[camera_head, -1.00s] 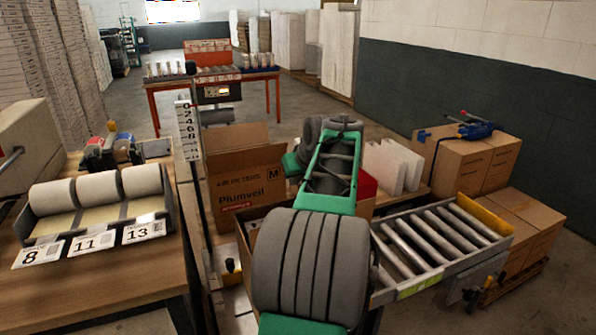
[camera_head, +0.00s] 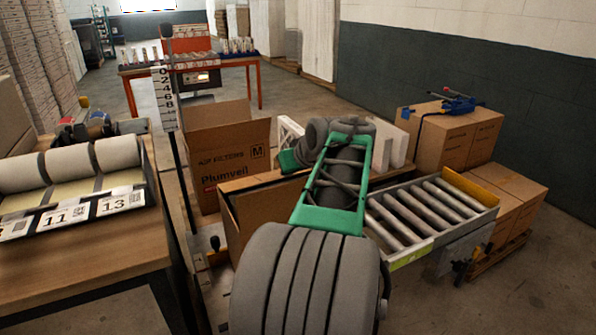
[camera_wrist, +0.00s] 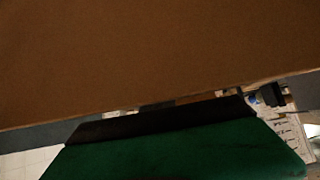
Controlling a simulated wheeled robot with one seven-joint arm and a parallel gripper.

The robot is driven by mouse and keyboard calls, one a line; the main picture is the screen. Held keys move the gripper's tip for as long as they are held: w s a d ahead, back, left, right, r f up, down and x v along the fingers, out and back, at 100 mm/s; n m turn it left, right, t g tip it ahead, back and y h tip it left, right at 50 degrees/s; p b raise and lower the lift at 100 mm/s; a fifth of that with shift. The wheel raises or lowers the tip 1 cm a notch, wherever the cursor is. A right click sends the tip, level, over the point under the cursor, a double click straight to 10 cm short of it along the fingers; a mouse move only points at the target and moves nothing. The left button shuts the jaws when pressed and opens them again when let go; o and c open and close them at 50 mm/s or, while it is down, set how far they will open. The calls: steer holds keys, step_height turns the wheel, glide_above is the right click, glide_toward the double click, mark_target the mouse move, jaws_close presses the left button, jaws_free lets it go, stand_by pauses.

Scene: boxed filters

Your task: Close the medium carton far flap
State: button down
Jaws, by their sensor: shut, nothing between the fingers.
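The brown carton marked M and Plumveil (camera_head: 232,170) stands left of my arm in the head view, with a cardboard flap (camera_head: 215,117) raised at its top. Another open cardboard edge (camera_head: 232,222) shows in front of it, partly behind my arm. In the wrist view, a brown cardboard panel (camera_wrist: 150,55) fills the upper part, close beyond my gripper (camera_wrist: 165,120). My gripper is shut and empty, its dark tip near the panel's lower edge. I cannot tell whether they touch or which flap this is. My arm hides the gripper in the head view.
A roller conveyor (camera_head: 425,212) lies right of my arm, with closed cartons (camera_head: 455,135) beyond it. A wooden bench with filter rolls (camera_head: 75,165) stands at the left. White panels (camera_head: 390,142) stand behind my arm. An orange-legged table (camera_head: 190,75) is further back.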

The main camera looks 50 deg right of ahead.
steer(key=shift+s+a+f, duration=0.15)
steer(key=shift+a+f, duration=0.2)
steer(key=shift+f, duration=0.25)
steer(key=shift+r+p, duration=0.65)
steer(key=shift+r, duration=0.25)
